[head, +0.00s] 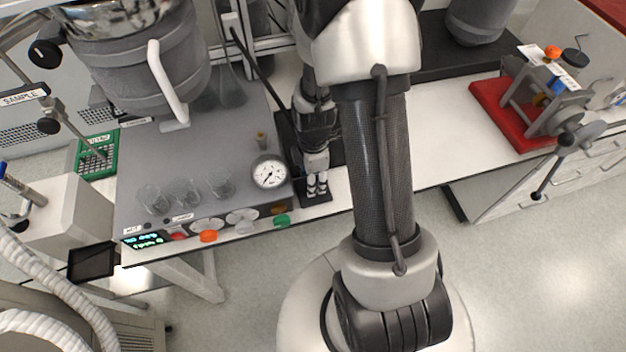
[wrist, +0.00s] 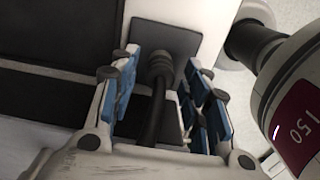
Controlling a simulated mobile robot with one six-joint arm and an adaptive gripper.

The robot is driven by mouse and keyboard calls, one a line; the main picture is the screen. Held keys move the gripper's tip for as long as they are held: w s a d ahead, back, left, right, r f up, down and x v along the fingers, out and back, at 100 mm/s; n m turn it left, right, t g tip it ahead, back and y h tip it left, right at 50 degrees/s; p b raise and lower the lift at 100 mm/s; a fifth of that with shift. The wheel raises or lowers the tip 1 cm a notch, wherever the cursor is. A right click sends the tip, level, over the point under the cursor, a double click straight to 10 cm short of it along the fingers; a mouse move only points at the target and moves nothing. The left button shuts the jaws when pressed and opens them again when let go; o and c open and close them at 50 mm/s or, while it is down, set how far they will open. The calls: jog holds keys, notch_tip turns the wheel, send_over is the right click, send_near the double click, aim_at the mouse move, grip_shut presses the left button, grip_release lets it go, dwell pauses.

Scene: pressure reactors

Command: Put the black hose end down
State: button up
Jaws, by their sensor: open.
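The black hose end (wrist: 158,66) lies between my gripper's two blue-padded fingers in the wrist view, with a gap to the pads on both sides. The black hose (wrist: 154,112) runs back from it toward the gripper's palm. The end is over a dark pad (wrist: 178,40); I cannot tell whether it touches the pad. My gripper (wrist: 162,92) is open around the hose. In the head view my gripper (head: 317,184) points down low over the narrow black mat (head: 316,199) at the bench's front edge. The hose end cannot be made out there.
A grey reactor unit (head: 205,133) with a round gauge (head: 269,172), glass beakers and coloured knobs stands close left of my gripper. A white rounded body with a dark red panel (wrist: 300,136) is close right in the wrist view. White bench top (head: 440,135) is clear to the right.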

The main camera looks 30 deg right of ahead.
notch_tip(320, 180, up, 9)
jog(key=shift+r+p, duration=0.15)
jog(key=shift+p, duration=1)
jog(key=s+a+r+m+t, duration=0.1)
jog(key=a+r+m, duration=0.15)
jog(key=r, duration=0.35)
jog(key=s+a+r+m+t, duration=0.1)
jog(key=a+r+m, duration=0.15)
jog(key=r, duration=0.45)
jog(key=s+a+r+m+t, duration=0.2)
jog(key=s+a+r+m, duration=0.3)
jog(key=s+r+m, duration=0.4)
jog(key=s, duration=0.2)
jog(key=shift+s+a+r+m+t, duration=0.3)
jog(key=shift+a+r+m, duration=0.05)
jog(key=shift+r+m, duration=0.05)
jog(key=shift+f, duration=0.1)
jog(key=shift+f+b, duration=0.9)
jog(key=shift+b, duration=0.1)
